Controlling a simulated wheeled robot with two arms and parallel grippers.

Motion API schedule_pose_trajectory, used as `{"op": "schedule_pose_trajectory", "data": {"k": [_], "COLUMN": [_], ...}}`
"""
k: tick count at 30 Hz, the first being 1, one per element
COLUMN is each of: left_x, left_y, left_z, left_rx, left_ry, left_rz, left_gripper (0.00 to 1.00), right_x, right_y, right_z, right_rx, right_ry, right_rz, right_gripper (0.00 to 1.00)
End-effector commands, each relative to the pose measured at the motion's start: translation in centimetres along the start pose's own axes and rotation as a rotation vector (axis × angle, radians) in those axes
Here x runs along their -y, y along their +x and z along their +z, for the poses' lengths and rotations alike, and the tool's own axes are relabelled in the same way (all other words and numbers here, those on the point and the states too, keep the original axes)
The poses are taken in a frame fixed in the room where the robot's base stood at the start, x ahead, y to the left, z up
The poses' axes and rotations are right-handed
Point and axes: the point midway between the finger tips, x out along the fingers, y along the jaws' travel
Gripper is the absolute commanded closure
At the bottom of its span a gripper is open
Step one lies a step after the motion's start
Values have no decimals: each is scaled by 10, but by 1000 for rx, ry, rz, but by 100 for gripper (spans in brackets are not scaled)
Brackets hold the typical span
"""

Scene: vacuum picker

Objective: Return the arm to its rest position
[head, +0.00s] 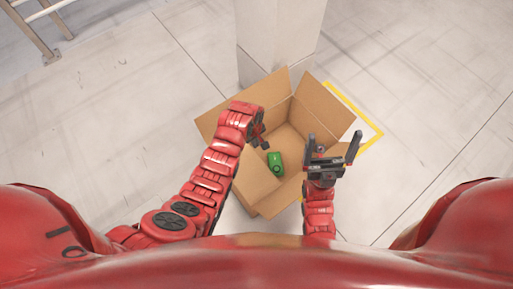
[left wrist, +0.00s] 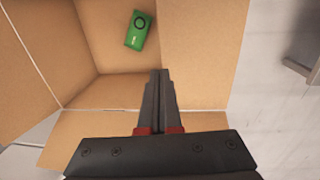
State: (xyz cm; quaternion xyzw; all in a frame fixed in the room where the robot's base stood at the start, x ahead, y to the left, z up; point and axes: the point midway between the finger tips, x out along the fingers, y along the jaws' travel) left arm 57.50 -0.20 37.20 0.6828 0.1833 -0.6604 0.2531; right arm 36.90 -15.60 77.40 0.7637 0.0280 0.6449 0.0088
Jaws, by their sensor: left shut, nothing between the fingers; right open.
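My left arm (head: 216,165) reaches in from the left, and its gripper (head: 262,142) is over the left part of the open cardboard box (head: 287,139). In the left wrist view the two left fingers (left wrist: 158,80) are together with nothing between them. My right gripper (head: 333,148) is open and empty at the right side of the box, fingers pointing up in the picture. A green object with a dark ring (head: 276,163) lies inside the box; it also shows in the left wrist view (left wrist: 138,30), apart from the left fingers.
The box flaps (head: 323,105) are spread outward. A pale pillar (head: 277,40) stands just behind the box. Yellow tape (head: 368,117) marks the floor to its right. A metal rack (head: 38,30) stands at the far left. The floor on both sides is clear.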

Motion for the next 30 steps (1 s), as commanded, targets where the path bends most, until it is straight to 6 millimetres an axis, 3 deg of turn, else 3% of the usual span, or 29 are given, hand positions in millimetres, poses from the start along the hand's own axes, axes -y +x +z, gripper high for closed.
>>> {"op": "schedule_pose_trajectory", "data": {"k": [3, 9, 20, 25, 30], "left_x": [-4, -5, -6, -21, -48], "left_y": [-25, -48, -52, -44, -60], "left_z": [0, 1, 0, -29, -88], "left_rx": [-1, 2, -4, -117, -411], "left_ry": [0, 0, 2, 37, 123], "left_rz": [4, 0, 7, 145, 422], "left_gripper": [100, 100, 100, 100, 100], "right_x": [0, 0, 0, 0, 0], "right_y": [7, 10, 10, 10, 10], "right_z": [-1, -2, -2, -2, -2], "right_rx": [0, 0, 0, 0, 0], "right_ry": [0, 0, 0, 0, 0], "right_rz": [0, 0, 0, 0, 0], "right_gripper": [0, 0, 0, 0, 0]}}
